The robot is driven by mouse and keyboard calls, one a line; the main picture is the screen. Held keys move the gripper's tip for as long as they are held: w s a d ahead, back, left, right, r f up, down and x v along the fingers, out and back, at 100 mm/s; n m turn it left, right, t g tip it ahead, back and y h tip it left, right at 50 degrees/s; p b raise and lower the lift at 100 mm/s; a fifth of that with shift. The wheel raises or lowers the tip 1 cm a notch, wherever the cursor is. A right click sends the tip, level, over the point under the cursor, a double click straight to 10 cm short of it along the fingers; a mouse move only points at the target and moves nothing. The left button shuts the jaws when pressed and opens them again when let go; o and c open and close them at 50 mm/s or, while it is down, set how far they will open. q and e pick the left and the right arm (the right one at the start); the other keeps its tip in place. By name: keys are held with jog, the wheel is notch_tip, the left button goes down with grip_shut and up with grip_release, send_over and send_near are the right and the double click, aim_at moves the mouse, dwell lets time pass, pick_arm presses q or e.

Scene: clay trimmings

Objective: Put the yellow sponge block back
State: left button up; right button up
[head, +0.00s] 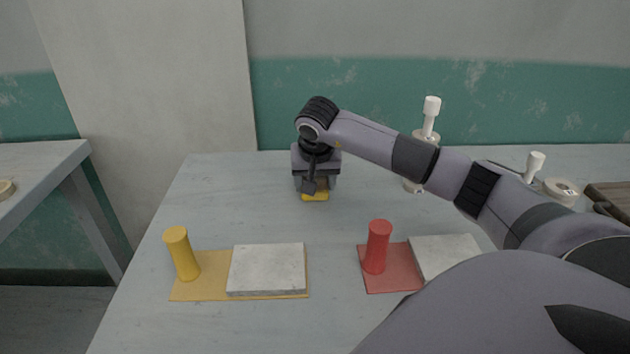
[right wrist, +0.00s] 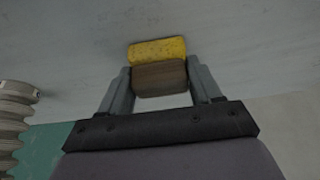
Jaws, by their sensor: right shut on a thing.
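The yellow sponge block (head: 315,196) shows under my right gripper near the back middle of the table. In the right wrist view the block has a yellow sponge face (right wrist: 157,50) and a brown backing (right wrist: 160,79). My right gripper (right wrist: 160,84) is shut on the brown backing, one finger on each side. In the head view the right gripper (head: 314,188) points down and hides most of the block. I cannot tell whether the sponge touches the table. My left gripper is not in view.
A yellow mat (head: 213,287) with a yellow cylinder (head: 182,254) and a pale slab (head: 266,269) lies front left. A red mat (head: 390,280) with a red cylinder (head: 377,247) and another slab (head: 443,254) lies right of it. White-topped items (head: 431,118) stand at the back right.

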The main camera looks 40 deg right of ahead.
jog(key=o, duration=1.1)
jog(key=shift+f, duration=0.1)
jog(key=shift+r, duration=0.2)
jog(key=v, duration=1.2)
jog(key=shift+p, duration=0.45)
